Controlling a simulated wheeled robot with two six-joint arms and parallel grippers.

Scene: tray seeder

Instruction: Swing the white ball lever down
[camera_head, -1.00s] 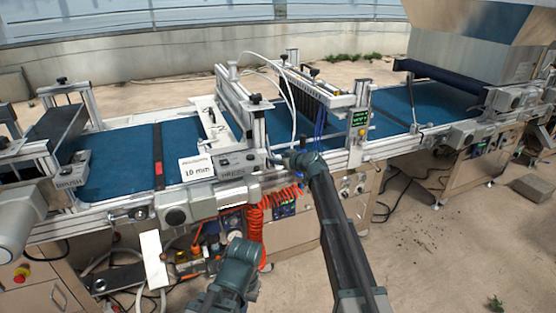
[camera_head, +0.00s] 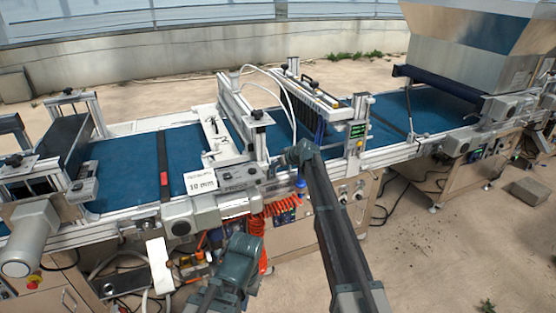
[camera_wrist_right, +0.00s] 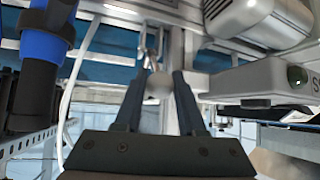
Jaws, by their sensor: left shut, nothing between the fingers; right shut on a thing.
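The white ball (camera_wrist_right: 158,86) of the lever shows in the right wrist view, between the two dark fingers of my right gripper (camera_wrist_right: 158,92). The fingers are shut on it. A thin metal lever part (camera_wrist_right: 150,48) runs from the ball to the machine frame. In the head view my right gripper (camera_head: 284,160) is at the front side of the seeder frame, and the ball cannot be made out there. My left gripper (camera_head: 243,245) is low in front of the machine, apart from the lever. It is shut and empty, its fingertips hardly visible.
The blue conveyor belt (camera_head: 125,163) runs along the machine. A label plate (camera_head: 200,182) and orange coiled hose (camera_head: 283,206) are left of my right arm. A green display (camera_head: 357,131) stands to its right. A blue-and-black cylinder (camera_wrist_right: 40,60) and white tube (camera_wrist_right: 80,80) are close to my right gripper.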

